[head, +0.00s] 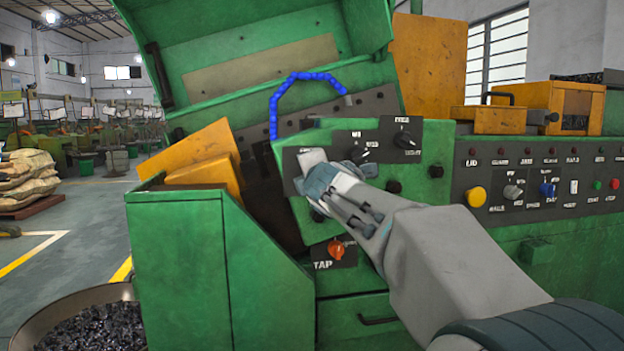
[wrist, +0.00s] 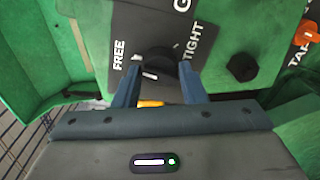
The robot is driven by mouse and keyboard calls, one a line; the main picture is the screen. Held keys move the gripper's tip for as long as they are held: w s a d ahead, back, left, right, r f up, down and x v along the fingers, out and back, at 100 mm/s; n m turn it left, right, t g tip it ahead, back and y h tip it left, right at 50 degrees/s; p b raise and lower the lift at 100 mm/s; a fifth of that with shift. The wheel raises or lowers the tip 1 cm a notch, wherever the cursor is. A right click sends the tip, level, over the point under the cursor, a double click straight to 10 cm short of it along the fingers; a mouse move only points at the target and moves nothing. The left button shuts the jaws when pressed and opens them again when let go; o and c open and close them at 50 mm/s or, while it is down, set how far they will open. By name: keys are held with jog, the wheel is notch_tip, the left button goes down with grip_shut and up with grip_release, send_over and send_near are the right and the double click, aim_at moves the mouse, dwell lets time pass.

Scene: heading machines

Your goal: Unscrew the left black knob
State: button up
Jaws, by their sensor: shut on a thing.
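The left black knob (wrist: 158,62) is in the wrist view, on a dark plate between the printed words FREE and TIGHT. My gripper (wrist: 160,82) has one finger on each side of it and is shut on it. Short white marks show at the knob's lower left. In the head view my gripper (head: 308,170) reaches the upper left part of the green control box (head: 432,150), and it hides the knob there.
A second black knob (wrist: 243,67) is close to the right finger. An orange TAP switch (head: 336,249) sits below my gripper. Switches labelled in white (head: 359,154) are to its right. A blue hose (head: 274,108) arches above, and an open green cover (head: 255,60) stands behind.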

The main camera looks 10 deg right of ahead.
jog(key=shift+r+n, duration=0.25)
jog(key=shift+n, duration=0.35)
jog(key=o, duration=0.9)
jog(key=shift+o, duration=0.2)
jog(key=shift+f, duration=0.15)
jog(key=s+p, duration=0.1)
jog(key=s, duration=1.2)
jog(key=shift+s+a+r, duration=0.25)
jog(key=shift+s+r, duration=0.15)
jog(key=shift+p, duration=0.5)
